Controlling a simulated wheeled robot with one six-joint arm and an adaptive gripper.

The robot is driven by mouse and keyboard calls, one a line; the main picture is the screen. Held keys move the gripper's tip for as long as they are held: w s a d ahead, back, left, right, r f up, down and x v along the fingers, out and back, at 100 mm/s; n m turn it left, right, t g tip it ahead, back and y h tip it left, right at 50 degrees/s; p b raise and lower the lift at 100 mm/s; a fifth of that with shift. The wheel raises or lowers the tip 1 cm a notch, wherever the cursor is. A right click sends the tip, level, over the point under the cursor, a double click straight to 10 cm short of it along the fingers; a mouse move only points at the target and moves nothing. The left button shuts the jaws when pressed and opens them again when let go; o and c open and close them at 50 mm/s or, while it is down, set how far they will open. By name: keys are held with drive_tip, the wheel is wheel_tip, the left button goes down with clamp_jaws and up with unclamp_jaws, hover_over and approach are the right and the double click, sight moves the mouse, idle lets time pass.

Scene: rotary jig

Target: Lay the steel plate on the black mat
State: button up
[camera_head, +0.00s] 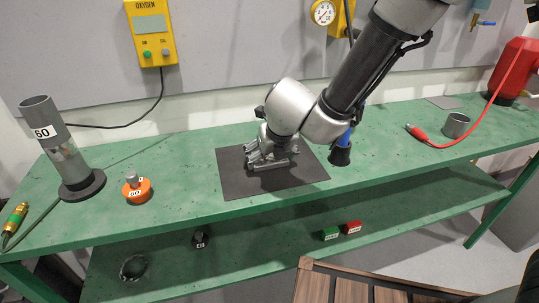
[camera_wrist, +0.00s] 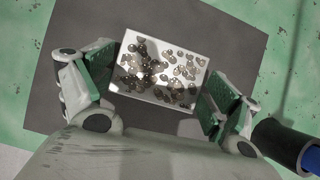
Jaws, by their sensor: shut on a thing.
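The black mat (camera_head: 235,186) lies on the green bench top, and it also fills much of the wrist view (camera_wrist: 50,112). The steel plate (camera_wrist: 160,72) is a bright rectangle with many dark, roundish spots, in the middle of the wrist view. My gripper (camera_head: 270,158) points down over the middle of the mat. In the wrist view its fingers (camera_wrist: 160,84) stand at the plate's left and right edges, shut on it. The plate looks flat and slightly turned against the mat, within its outline. I cannot tell whether it touches the mat.
A dark cylinder with a blue top (camera_head: 340,152) stands at the mat's right edge, close to my arm. An orange-based part (camera_head: 137,188) and a grey tube stand (camera_head: 60,150) are on the left. A red clip (camera_head: 416,132) and a metal cup (camera_head: 456,125) are on the right.

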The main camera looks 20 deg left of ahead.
drive_tip(key=shift+f, duration=0.1)
drive_tip(key=o, duration=1.3)
drive_tip(key=shift+c, duration=0.2)
drive_tip(key=shift+s+r, duration=0.15)
drive_tip(key=shift+r, duration=0.25)
drive_tip(key=v, duration=1.1)
drive_tip(key=shift+d+r, duration=0.2)
